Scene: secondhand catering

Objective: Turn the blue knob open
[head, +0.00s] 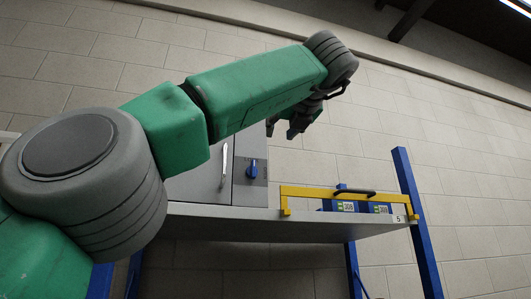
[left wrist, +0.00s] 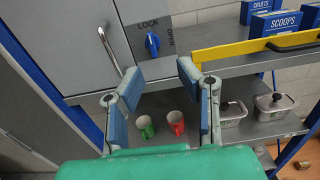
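The blue knob (head: 252,171) sits on the right-hand panel of a grey cabinet (head: 198,187), right of its door handle. In the left wrist view the knob (left wrist: 153,44) is roughly upright, with LOCK printed above it and OPEN, turned sideways, at its right. My left gripper (head: 297,128) is above and right of the knob in the head view. In the left wrist view its blue-padded fingers (left wrist: 158,81) are spread apart with nothing between them, and the knob shows beyond the gap, clear of both. My right gripper is in neither view.
The cabinet stands on a grey shelf (head: 240,210) with blue posts. A yellow rail (head: 300,191) and blue boxes, one marked SCOOPS (left wrist: 283,24), are to the right.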

